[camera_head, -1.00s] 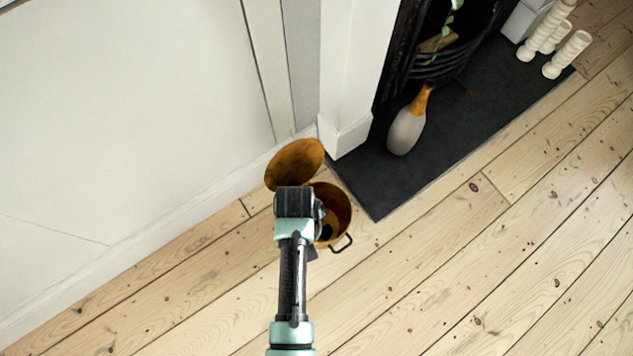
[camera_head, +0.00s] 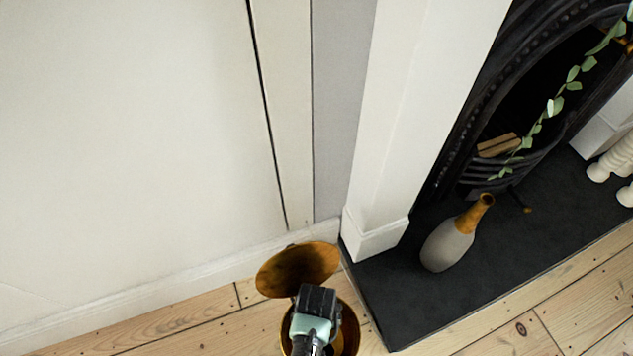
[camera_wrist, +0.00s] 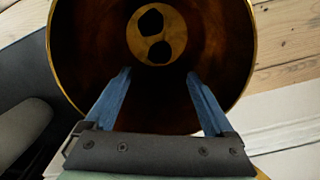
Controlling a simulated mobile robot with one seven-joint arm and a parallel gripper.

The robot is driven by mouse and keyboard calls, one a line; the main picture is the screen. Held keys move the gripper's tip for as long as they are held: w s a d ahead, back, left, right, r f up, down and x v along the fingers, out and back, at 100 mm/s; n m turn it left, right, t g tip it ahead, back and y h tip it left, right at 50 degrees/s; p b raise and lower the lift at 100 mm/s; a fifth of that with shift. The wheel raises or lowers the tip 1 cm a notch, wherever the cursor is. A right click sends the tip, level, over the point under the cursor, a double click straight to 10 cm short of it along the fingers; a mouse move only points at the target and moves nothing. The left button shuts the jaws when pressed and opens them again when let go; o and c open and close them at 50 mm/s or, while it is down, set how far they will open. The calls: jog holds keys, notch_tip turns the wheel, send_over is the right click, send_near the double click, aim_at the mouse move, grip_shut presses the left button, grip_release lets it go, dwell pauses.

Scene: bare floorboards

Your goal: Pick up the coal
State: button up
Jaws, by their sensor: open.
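Two dark lumps of coal lie on the bright bottom of a brass bucket in the wrist view, one lump (camera_wrist: 151,22) above the other (camera_wrist: 159,52). The bucket (camera_wrist: 249,60) has a gold rim and a dark brown inside. My gripper (camera_wrist: 158,78) is open and empty, its two blue fingers apart at the bucket's mouth, with the coal visible beyond and between them. In the head view the bucket (camera_head: 349,326) stands on the floor at the bottom, partly hidden by my arm. Its round lid (camera_head: 298,268) stands open behind it. The coal is hidden there.
A dark hearth slab (camera_head: 400,309) lies right of the bucket, with a grey and orange vase (camera_head: 452,240) on it. A white fireplace pillar (camera_head: 412,110) and wall (camera_head: 130,130) stand close behind. Floorboards (camera_head: 180,330) to the left are clear.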

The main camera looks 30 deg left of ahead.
notch_tip(320, 180, down, 7)
jog(key=b, duration=0.5)
jog(key=shift+f, duration=0.2)
jog(key=f+b, duration=0.1)
jog(key=b, duration=0.1)
jog(key=f+b, duration=0.4)
jog(key=shift+w+a+f, duration=0.15)
jog(key=shift+w+a, duration=0.1)
jog(key=shift+w, duration=0.05)
grip_shut()
